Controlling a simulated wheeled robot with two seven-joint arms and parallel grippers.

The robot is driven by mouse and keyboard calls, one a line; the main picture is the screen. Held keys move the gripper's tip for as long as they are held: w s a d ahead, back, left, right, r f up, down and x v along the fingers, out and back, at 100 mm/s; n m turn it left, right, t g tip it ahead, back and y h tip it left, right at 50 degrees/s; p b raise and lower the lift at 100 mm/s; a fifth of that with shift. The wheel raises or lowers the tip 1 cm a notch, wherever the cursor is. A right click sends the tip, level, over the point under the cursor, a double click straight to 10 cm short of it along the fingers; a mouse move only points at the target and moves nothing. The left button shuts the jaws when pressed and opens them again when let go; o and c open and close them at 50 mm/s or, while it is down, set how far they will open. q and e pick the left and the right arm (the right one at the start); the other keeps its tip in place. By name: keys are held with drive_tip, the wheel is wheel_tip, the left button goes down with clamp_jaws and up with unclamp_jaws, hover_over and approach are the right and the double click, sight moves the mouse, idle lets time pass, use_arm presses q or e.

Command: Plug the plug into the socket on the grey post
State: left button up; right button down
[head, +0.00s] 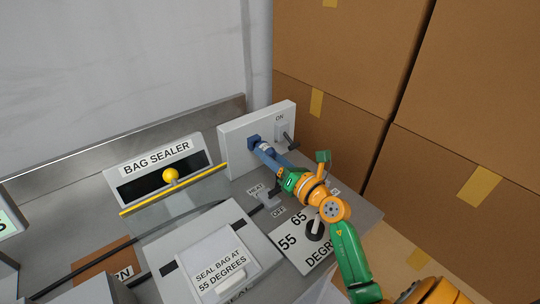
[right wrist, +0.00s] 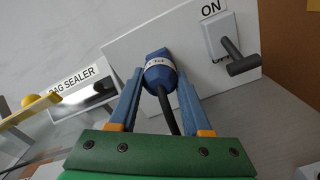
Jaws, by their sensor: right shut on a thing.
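My right gripper (head: 268,152) is shut on the blue plug (head: 265,147), in front of the pale grey post (head: 236,152). A square blue socket (head: 253,141) is on the post's face, directly ahead of the plug. In the right wrist view, the two blue fingers of the right gripper (right wrist: 160,78) hold the plug (right wrist: 158,76) from both sides, and a black cable (right wrist: 166,110) runs back from it between them. The plug lines up with the socket and appears to touch it; how deep it sits is hidden. My left gripper is not in view.
A switch (head: 283,131) marked ON is on the post, right of the socket. The bag sealer (head: 156,157) with a yellow knob stands left. Cardboard boxes (head: 335,60) stand behind on the right.

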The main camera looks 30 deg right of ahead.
idle(0.3)
drive_tip(key=shift+w, duration=0.8)
drive_tip(key=shift+c, duration=1.4)
unclamp_jaws()
drive_tip(key=shift+w+a, duration=0.1)
drive_tip(key=shift+w, duration=0.05)
